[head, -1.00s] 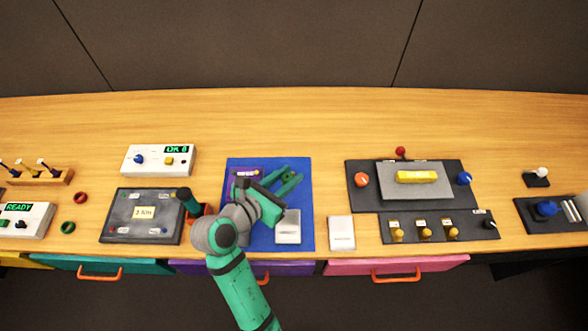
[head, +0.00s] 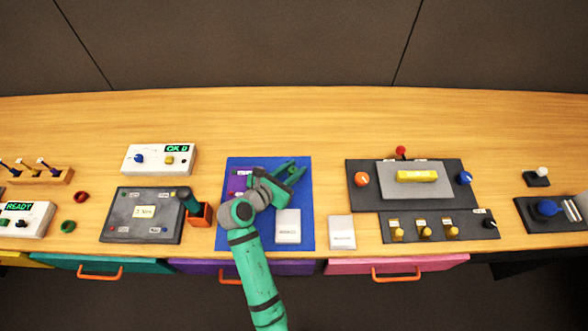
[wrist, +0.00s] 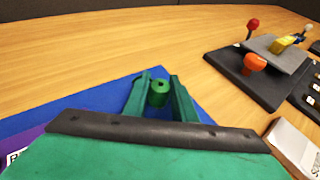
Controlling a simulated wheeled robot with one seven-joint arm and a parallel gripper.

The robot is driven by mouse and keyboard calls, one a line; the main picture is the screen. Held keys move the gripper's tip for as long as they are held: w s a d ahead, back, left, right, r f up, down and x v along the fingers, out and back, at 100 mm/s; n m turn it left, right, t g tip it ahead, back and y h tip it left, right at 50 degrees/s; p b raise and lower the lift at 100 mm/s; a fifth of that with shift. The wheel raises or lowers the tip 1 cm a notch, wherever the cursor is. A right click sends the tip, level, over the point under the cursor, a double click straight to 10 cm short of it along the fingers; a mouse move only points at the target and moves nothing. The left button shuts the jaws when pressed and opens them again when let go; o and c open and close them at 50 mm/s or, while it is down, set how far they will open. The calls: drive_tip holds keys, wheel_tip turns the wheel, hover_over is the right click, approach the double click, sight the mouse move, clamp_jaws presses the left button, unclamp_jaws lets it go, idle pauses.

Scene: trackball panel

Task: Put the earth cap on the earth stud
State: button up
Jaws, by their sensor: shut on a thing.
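My gripper (head: 294,169) is shut on a small green cylindrical cap (wrist: 158,94) with a dark hole in its top, which looks like the earth cap. In the wrist view the cap is between the two green fingers (wrist: 160,97), over the blue mat. In the head view the cap cannot be made out. A dark grey panel (head: 142,190) at the left has small coloured spots near its corners, one of them greenish (head: 123,195). Its labels are too small to read, so I cannot tell which is the earth stud.
The blue mat (head: 306,220) lies under my gripper. A dark green handle (head: 189,202) stands in an orange holder (head: 201,216) beside the panel. White boxes (head: 288,226) lie at the front. A panel with knobs (head: 361,180) stands to the right. The table behind is clear.

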drive_tip(key=shift+f, duration=0.15)
drive_tip(key=o, duration=1)
drive_tip(key=shift+s+d, duration=0.15)
drive_tip(key=v, duration=1.2)
drive_tip(key=shift+a, duration=0.2)
